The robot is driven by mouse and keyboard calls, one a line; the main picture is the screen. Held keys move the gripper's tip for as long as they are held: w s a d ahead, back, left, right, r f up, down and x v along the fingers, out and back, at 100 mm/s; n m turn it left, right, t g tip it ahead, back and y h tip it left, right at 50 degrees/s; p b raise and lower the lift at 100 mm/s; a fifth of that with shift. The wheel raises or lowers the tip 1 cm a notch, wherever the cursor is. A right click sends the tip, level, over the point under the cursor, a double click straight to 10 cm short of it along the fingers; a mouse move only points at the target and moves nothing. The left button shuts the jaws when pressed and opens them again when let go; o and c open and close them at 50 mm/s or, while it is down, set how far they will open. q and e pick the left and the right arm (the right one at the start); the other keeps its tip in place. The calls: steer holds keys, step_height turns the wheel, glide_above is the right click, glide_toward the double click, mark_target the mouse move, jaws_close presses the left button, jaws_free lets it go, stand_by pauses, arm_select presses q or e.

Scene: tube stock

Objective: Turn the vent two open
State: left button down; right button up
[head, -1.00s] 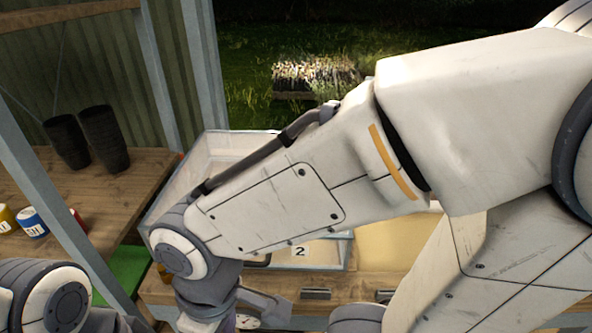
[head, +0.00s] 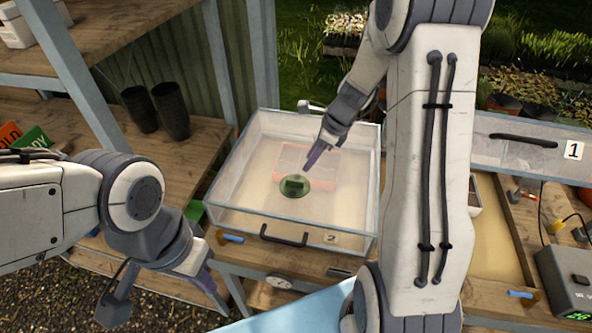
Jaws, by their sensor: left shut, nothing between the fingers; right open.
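Vent two (head: 294,187) is a round green disc with a dark green raised grip, on the clear top of the box labelled 2 (head: 331,238). Whether it is open or shut is hard to tell. My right gripper (head: 315,155) reaches over the box from the right. Its purple-grey fingertips point down just above and right of the vent, seemingly apart from it. It is open, though its fingers overlap in this view. My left gripper (head: 206,281) is at lower left, in front of the shelf and left of the box, shut and empty.
A black handle (head: 284,237) and a blue-handled part (head: 230,238) are at the box's front. A round dial (head: 279,283) is below. Box 1 (head: 530,145) is at right, with a grey controller (head: 570,285). Dark pots (head: 170,110) stand on the left shelf.

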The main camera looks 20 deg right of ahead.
mark_target(295, 180)
steer(key=x, duration=0.9)
steer(key=shift+a+f, duration=0.15)
steer(key=shift+f, duration=0.1)
jaws_close()
